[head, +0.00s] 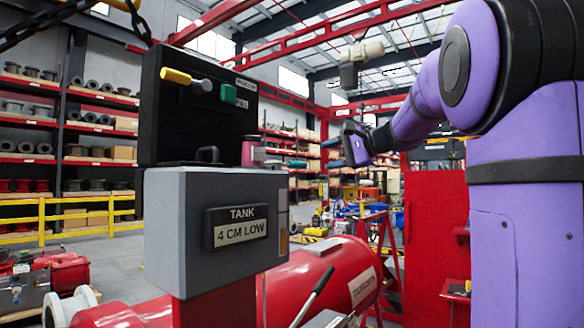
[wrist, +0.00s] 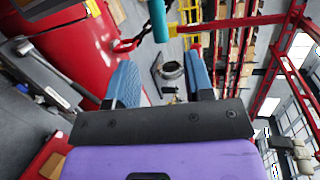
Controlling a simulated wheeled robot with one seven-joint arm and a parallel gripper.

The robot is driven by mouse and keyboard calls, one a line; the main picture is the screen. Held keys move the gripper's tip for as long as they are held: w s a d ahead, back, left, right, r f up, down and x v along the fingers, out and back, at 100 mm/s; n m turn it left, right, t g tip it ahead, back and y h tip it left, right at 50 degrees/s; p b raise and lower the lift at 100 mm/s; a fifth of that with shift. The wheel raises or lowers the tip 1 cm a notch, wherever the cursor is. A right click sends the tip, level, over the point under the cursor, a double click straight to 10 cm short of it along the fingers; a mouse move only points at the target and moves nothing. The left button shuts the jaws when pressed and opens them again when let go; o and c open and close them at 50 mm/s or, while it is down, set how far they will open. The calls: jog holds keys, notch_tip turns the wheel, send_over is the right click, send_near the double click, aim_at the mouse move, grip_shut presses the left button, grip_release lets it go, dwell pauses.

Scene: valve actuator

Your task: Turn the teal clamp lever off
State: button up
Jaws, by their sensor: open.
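The teal clamp lever (head: 298,164) shows as a short rod sticking out to the right behind the grey tank box in the head view. In the wrist view the teal lever (wrist: 158,20) enters from the top edge, in line with the gap between my fingers and beyond their tips. My gripper (head: 328,153) is just right of the lever in the head view. Its blue fingers are open, and the wrist view shows the gap between them (wrist: 160,65) empty. The lever's mount is largely hidden.
A grey box with a tank sign (head: 240,228) and a black panel (head: 200,110) with yellow and green handles stand left of my gripper. A pink part (head: 252,152) is beside the panel. A red tank (head: 320,275) lies below. A red perforated panel (head: 436,220) stands right.

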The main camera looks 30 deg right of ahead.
aim_at(302, 164)
jog(key=x, duration=1)
grip_shut()
